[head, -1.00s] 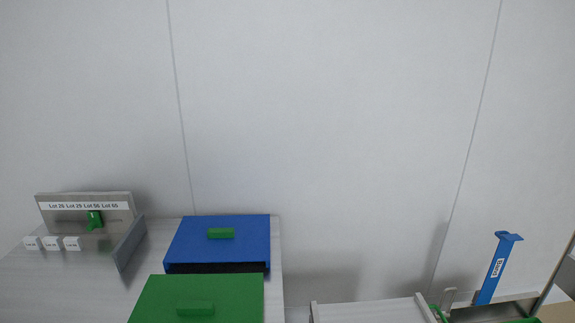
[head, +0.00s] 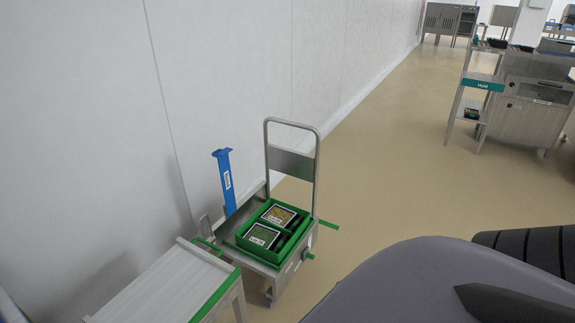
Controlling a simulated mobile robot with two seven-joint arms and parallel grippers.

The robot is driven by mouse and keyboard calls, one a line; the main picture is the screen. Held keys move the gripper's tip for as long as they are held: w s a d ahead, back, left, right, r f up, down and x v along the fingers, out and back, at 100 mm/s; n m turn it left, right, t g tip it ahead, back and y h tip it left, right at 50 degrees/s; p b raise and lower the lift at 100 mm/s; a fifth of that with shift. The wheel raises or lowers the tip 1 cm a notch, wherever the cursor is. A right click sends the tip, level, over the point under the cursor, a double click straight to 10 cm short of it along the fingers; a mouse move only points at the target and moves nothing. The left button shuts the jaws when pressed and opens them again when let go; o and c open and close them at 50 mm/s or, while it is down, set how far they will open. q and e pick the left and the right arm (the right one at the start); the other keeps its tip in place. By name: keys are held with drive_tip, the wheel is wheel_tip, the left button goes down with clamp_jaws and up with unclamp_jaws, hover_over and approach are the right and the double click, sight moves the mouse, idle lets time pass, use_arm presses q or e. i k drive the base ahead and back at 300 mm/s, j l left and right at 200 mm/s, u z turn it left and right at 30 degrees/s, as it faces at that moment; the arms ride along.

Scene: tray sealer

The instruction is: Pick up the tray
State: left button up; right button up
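Two black trays lie side by side in a green crate (head: 246,243) on a wheeled trolley (head: 268,266). The far tray (head: 279,215) has yellow-brown contents, and the near tray (head: 262,236) has green contents. Each carries a white label too small to read surely. Dark empty-looking slots are beside them on the right. Other trays stand far off on the Hold rack (head: 483,85). Which tray the task means, I cannot tell. Neither of my grippers shows. Grey and black parts of my own body fill the lower right corner.
The trolley has a tall metal handle (head: 317,170). A blue post (head: 225,182) stands behind the crate by the wall. A metal bench (head: 170,285) with a green edge adjoins the trolley. A machine (head: 540,100) stands far right. Open floor (head: 390,165) lies between.

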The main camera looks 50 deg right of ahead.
sight(267, 238)
drive_tip(key=z, duration=1.35)
